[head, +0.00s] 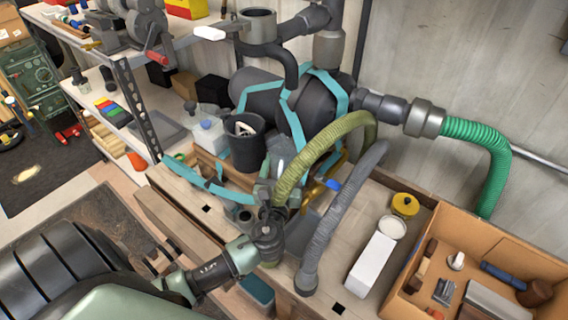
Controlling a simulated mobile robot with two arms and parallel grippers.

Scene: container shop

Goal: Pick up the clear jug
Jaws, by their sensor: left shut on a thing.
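My left arm comes in from the lower left over the workbench (335,255). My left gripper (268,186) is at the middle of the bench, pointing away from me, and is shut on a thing. A pale, see-through piece that looks like the clear jug (281,152) shows just beyond the fingers. Most of it is hidden by the gripper and by an olive hose (318,148), so its full shape and the exact grip are unclear. My right gripper is not in view.
A black bin (243,148) stands close behind the gripper. A grey hose (335,215) and a dark strapped tank (268,98) crowd the right and back. A white block (371,265), a yellow lid (405,204) and a cardboard tray (462,218) of tools sit farther right.

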